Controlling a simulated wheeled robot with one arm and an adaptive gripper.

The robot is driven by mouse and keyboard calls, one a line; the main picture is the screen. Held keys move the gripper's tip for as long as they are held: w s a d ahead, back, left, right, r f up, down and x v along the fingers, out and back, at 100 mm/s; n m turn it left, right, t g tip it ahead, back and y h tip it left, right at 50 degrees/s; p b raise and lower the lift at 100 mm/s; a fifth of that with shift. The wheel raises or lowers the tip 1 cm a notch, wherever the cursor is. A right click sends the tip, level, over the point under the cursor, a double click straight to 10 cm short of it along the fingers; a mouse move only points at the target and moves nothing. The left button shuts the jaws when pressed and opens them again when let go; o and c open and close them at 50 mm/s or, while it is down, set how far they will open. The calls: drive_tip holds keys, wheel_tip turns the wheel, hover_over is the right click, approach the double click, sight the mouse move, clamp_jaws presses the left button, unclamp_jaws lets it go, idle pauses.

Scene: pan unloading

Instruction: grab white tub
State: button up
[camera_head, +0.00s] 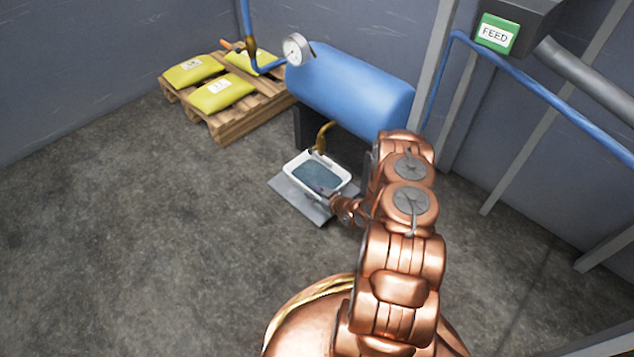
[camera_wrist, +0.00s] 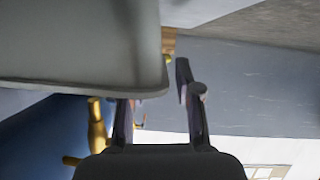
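The white tub (camera_head: 301,184) stands upright below the blue tank in the head view, with dark bluish liquid inside. It rests on a flat grey plate (camera_head: 287,189). My gripper (camera_head: 330,191) is at the tub's near right side. In the wrist view the tub's pale grey wall and rim (camera_wrist: 75,50) fill the upper left. My gripper (camera_wrist: 158,88) shows there with its two fingers apart. One finger's tip is hidden behind the rim, and the other is outside it. I cannot tell whether either finger touches the tub.
The blue tank (camera_head: 350,88) has a brass drain (camera_head: 323,135) over the tub, also in the wrist view (camera_wrist: 97,125). A wooden pallet (camera_head: 232,121) with yellow bags (camera_head: 220,94) stands at the back left. The floor at left is clear. Metal posts and pipes stand at right.

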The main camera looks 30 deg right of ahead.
drive_tip(key=shift+b+x, duration=0.4)
drive_tip(key=shift+x, duration=1.05)
clamp_jaws()
